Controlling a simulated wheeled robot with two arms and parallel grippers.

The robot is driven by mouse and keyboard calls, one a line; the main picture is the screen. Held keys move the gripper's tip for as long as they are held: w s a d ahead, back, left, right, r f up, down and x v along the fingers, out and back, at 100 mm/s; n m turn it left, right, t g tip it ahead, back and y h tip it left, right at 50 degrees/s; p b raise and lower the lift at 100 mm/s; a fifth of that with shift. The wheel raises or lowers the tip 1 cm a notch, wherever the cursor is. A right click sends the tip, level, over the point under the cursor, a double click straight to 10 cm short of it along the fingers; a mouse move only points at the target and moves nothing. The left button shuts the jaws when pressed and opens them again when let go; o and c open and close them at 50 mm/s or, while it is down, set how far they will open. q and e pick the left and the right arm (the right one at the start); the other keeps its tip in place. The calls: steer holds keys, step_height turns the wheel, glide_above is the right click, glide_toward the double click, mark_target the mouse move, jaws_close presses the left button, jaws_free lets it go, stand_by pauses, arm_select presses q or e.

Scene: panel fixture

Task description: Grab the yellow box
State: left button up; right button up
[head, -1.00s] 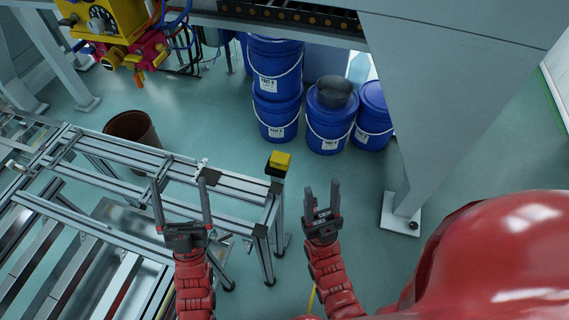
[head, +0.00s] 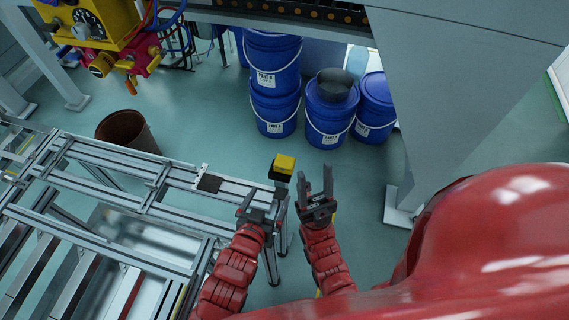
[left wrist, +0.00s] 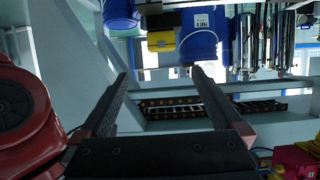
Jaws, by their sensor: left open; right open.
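The yellow box (head: 284,163) sits on a dark block on top of a post at the right end of the metal frame. My left gripper (head: 261,203) is open and empty, just in front of the box and slightly left of it, not touching it. In the left wrist view the yellow box (left wrist: 161,41) shows at the top, beyond my open left fingers (left wrist: 160,80) and apart from them. My right gripper (head: 315,186) is open and empty, to the right of the box and a little nearer.
The metal rail frame (head: 150,178) fills the lower left. A brown bin (head: 127,130) stands behind it. Blue buckets (head: 276,85) are stacked behind the box. A grey column (head: 440,110) stands at the right. Open floor lies between the box and the buckets.

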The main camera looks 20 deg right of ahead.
arm_select(q)
steer(key=p, duration=0.2)
glide_toward(284, 162)
steer(key=x, duration=0.4)
steer(key=shift+d+f, duration=0.15)
steer(key=shift+f, duration=0.25)
steer(key=shift+w+d+f, duration=0.1)
steer(key=shift+w+f, duration=0.15)
steer(key=shift+r+p+x, duration=0.2)
steer(key=shift+p+x, duration=0.35)
steer(key=shift+x, duration=0.55)
steer(key=shift+r+p+x, duration=0.2)
steer(key=shift+p+x, duration=0.3)
steer(key=shift+x, duration=0.6)
steer(key=shift+w+d+f, duration=0.25)
steer(key=shift+w+f, duration=0.05)
steer(key=shift+w, duration=0.2)
steer(key=c, duration=1.4)
steer(key=shift+r, duration=0.15)
